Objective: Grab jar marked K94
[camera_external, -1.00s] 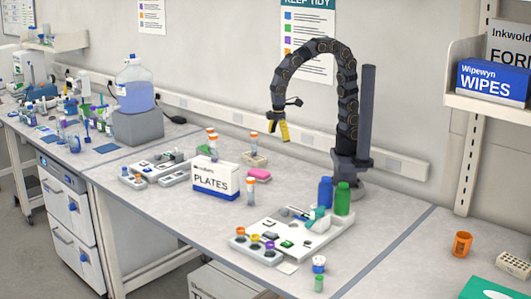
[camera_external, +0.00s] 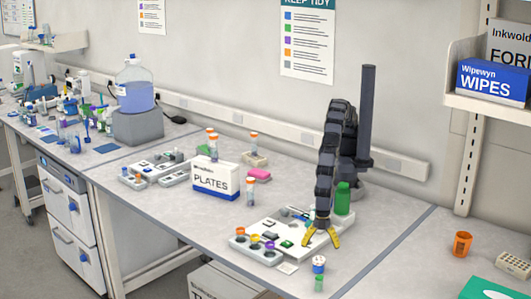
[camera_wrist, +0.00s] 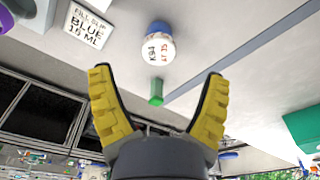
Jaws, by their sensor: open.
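A small white jar (camera_wrist: 159,50) with a blue top is marked K94 in the wrist view, with red print below. In the external view the blue-and-white jar (camera_external: 319,264) stands near the bench's front edge. My gripper (camera_external: 321,242) is open, with yellow fingers spread, pointing down behind and above the jar. Nothing is held.
A green bottle (camera_external: 342,198) stands behind. Bench right of the jar is clear.

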